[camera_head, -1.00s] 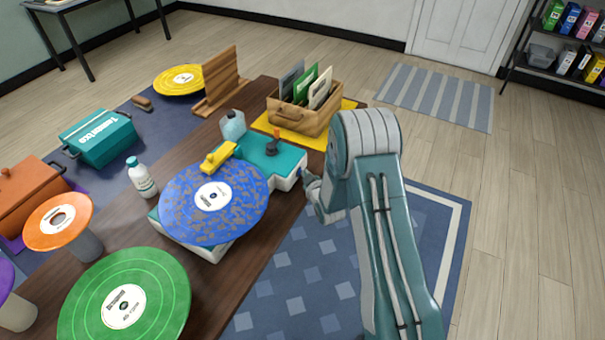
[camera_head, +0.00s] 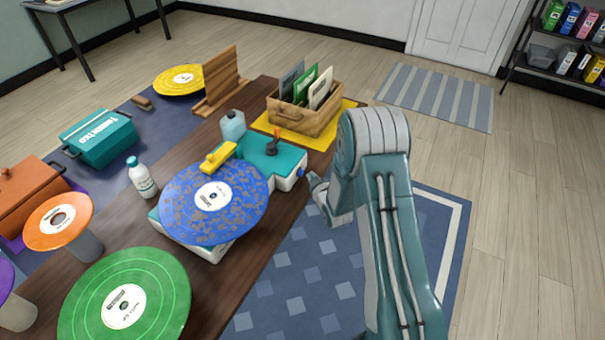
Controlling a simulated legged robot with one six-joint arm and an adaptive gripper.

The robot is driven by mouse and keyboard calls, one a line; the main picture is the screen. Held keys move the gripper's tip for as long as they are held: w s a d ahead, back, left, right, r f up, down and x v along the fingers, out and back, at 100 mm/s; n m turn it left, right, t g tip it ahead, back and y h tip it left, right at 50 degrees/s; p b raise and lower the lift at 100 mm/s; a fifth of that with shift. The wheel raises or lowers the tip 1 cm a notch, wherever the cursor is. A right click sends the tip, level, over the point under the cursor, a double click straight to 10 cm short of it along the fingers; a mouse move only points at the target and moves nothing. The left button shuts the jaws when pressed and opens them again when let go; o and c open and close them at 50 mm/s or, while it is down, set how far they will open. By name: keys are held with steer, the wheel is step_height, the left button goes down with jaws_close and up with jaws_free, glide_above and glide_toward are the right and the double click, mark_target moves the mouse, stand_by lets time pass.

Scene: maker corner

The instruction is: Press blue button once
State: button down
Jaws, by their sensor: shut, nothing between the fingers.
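A small blue button (camera_head: 301,171) sits on the right end of the teal and white record machine (camera_head: 284,165), on its side face. A large blue record (camera_head: 213,197) lies on top of the machine's left part. My gripper (camera_head: 314,181) is shut and empty, just right of the blue button. A small gap shows between the fingertips and the button. My arm hides the back of the gripper.
The machine stands on a dark wooden table (camera_head: 262,235). A yellow lever (camera_head: 218,157) and an orange-topped knob (camera_head: 274,143) rise from it. A wooden crate (camera_head: 300,116) stands behind. A white bottle (camera_head: 141,178) and a green record (camera_head: 125,300) are left.

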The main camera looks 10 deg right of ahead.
steer(key=s+d, duration=0.1)
steer(key=d, duration=0.1)
steer(key=s+d, duration=0.2)
stand_by(0.3)
stand_by(0.6)
steer(key=s+d+r+m+g+h, duration=0.15)
steer(key=s+r, duration=0.25)
steer(key=r, duration=0.7)
steer(key=s+r+m+g+h, duration=0.2)
steer(key=s+r+g, duration=0.15)
steer(key=r, duration=0.75)
steer(key=s+a+r+m+g, duration=0.1)
steer(key=s+r, duration=0.2)
steer(key=s, duration=0.6)
steer(key=s+a+r+m+g, duration=0.1)
steer(key=s+r, duration=0.2)
steer(key=s, duration=0.6)
steer(key=s+a+r+m+g, duration=0.1)
steer(key=s+r+m, duration=0.1)
steer(key=s, duration=0.7)
steer(key=shift+s+r+g+y, duration=0.2)
steer(key=shift+r+g+y, duration=0.2)
steer(key=shift+r, duration=0.25)
